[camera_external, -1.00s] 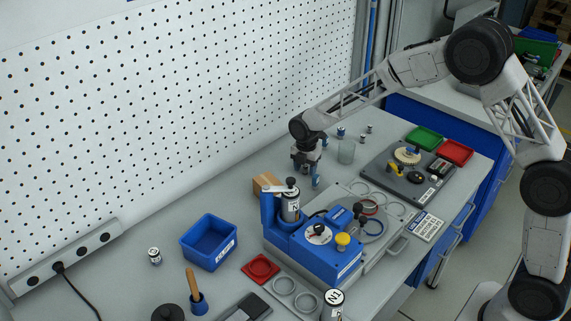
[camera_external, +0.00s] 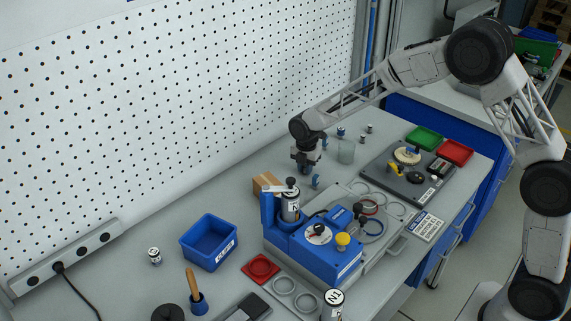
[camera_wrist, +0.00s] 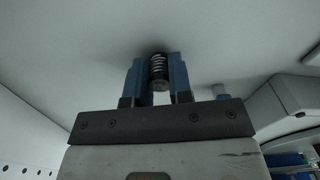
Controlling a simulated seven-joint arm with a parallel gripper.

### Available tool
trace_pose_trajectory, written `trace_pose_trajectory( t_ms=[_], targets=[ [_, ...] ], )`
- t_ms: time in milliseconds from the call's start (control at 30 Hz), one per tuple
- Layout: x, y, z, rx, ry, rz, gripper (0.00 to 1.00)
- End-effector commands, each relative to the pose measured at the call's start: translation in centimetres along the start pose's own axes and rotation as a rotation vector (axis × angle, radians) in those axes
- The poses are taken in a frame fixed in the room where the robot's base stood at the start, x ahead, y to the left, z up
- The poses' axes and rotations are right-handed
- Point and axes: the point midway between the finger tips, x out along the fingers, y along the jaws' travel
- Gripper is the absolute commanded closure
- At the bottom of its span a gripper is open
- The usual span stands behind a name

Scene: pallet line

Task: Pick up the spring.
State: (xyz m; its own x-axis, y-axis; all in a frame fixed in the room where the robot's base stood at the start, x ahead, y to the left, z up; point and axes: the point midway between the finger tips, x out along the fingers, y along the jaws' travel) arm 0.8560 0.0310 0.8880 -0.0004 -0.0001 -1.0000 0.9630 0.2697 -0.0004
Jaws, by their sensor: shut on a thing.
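The spring (camera_wrist: 158,68) is a light metal coil with dark ends, seen in the wrist view between my two blue fingers. My gripper (camera_wrist: 159,75) is shut on it, one finger on each side. The far end of the spring is close to the grey surface; I cannot tell whether it touches. In the external view my gripper (camera_external: 305,166) is low over the table, behind the blue machine. The spring cannot be made out there.
A small blue-topped part (camera_external: 315,182) stands close beside my gripper. Near it are a wooden block (camera_external: 266,185), a clear cup (camera_external: 346,151) and the blue machine (camera_external: 330,250). A dark assembly board (camera_external: 385,188) lies to the right. A blue bin (camera_external: 198,256) stands at left.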

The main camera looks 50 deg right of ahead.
Motion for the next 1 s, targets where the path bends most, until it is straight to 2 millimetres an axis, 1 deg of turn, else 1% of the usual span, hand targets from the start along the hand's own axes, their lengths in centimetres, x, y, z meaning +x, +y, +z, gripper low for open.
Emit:
trace_pose_trajectory(
  t_ms=[167, 267, 700, 833, 1000],
  targets=[
    [-0.9, 0.0, 0.0, 0.000, 0.000, 0.001, 1.00],
    [-1.9, 0.1, 0.0, 0.000, -0.001, 0.002, 1.00],
    [-8.2, 0.0, 0.0, 0.000, 0.000, 0.002, 1.00],
    [-9.3, 0.0, 0.0, 0.000, 0.000, 0.001, 1.00],
    [-9.9, 0.0, 0.0, 0.000, 0.000, 0.000, 1.00]
  ],
)
